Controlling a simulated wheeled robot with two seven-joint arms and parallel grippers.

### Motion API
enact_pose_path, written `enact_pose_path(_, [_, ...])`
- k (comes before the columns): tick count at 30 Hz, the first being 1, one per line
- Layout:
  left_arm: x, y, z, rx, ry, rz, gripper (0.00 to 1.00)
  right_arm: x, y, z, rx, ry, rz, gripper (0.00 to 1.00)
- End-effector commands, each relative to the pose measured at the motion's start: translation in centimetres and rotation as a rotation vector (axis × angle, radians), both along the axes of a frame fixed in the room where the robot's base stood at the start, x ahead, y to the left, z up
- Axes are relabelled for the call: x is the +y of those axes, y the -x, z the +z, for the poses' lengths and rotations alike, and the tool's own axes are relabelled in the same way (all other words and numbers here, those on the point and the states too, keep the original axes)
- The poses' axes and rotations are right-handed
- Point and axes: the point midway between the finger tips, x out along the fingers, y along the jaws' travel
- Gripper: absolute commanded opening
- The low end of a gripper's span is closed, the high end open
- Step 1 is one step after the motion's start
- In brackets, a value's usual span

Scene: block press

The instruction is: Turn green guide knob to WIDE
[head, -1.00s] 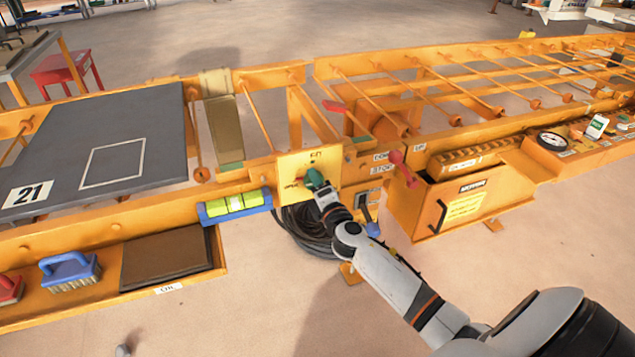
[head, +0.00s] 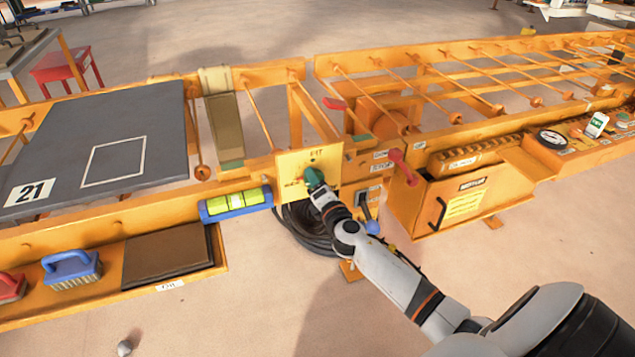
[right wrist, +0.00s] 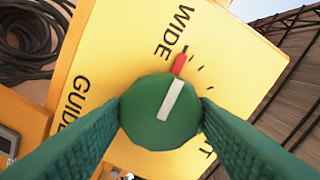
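The green guide knob (right wrist: 160,112) sits on a yellow panel (right wrist: 110,50), which is also in the head view (head: 294,162). In the right wrist view a white line crosses the knob's face and slants up toward a red marker (right wrist: 179,65) at its rim. The marker is beside a black tick, just below and right of the word WIDE (right wrist: 174,32). My right gripper (right wrist: 161,108) has one green finger on each side of the knob, both seeming to touch it. In the head view the gripper (head: 314,178) hides part of the knob. My left gripper is out of view.
A blue-framed level (head: 236,203) is left of the panel on the orange frame. A blue-tipped lever (head: 370,222) and a red-knobbed lever (head: 402,167) are close on the right. Coiled black hose (head: 300,232) lies below.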

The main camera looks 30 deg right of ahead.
Motion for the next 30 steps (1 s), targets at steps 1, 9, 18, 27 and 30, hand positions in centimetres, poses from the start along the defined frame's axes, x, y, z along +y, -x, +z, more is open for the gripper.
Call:
enact_pose_path(1, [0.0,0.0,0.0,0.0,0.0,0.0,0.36,0.0,0.0,-0.1,0.001,0.0,0.0,0.6])
enact_pose_path(9, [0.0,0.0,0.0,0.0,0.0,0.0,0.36,0.0,0.0,0.0,-0.001,-0.002,-0.001,0.7])
enact_pose_path(18, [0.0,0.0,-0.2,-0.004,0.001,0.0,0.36,0.6,2.5,0.0,0.002,-0.004,0.001,0.7])
enact_pose_path(27, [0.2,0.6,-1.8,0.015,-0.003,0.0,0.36,2.1,8.7,-0.2,0.003,-0.003,0.0,0.7])
enact_pose_path(30, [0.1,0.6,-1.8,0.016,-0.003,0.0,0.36,2.5,10.2,-0.2,0.002,-0.005,-0.001,0.7])
